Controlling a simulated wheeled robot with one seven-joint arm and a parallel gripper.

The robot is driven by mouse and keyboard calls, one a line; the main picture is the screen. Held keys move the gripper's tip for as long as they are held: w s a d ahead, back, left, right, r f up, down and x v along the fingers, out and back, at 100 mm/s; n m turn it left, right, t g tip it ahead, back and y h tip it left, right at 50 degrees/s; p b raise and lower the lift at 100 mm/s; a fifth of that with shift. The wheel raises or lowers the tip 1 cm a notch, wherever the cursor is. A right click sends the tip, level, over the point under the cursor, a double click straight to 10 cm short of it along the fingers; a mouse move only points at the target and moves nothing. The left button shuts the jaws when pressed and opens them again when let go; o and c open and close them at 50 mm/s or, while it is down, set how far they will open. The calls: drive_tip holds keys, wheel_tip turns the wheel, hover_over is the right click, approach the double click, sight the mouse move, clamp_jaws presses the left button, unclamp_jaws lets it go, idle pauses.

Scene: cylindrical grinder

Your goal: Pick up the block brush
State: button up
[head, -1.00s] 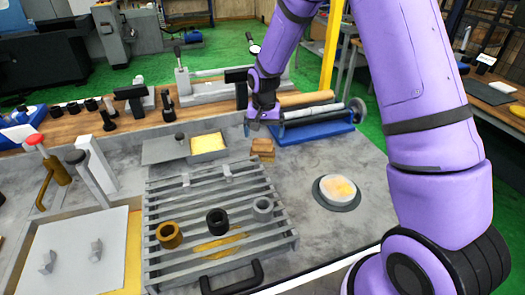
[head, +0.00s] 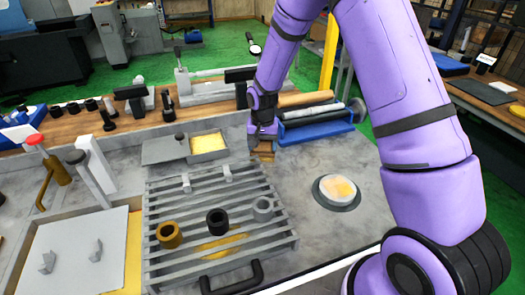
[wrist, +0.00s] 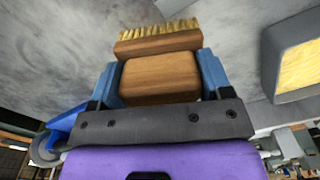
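The block brush, a brown wooden block with pale bristles, stands on the grey worktop. In the head view the brush (head: 264,156) is partly hidden under my gripper (head: 263,133). In the wrist view the brush (wrist: 160,75) fills the space between the two blue fingers of my gripper (wrist: 162,78), with its bristles at the top of the picture. The fingers are spread wide, one on each side of the wooden block. Any gap between fingers and wood is too small to tell whether they touch.
A grey box with a yellow inside (head: 208,143) stands just left of the brush. A slatted grey rack (head: 290,240) with several rings is in front. A blue roller stand (head: 315,133) is behind right, and a round dish (head: 338,190) lies to the right.

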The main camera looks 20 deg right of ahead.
drive_tip(key=shift+r, duration=0.1)
drive_tip(key=shift+c, duration=0.4)
wheel_tip(320, 180, up, 10)
drive_tip(key=shift+f, duration=0.1)
drive_tip(key=shift+o, duration=1.2)
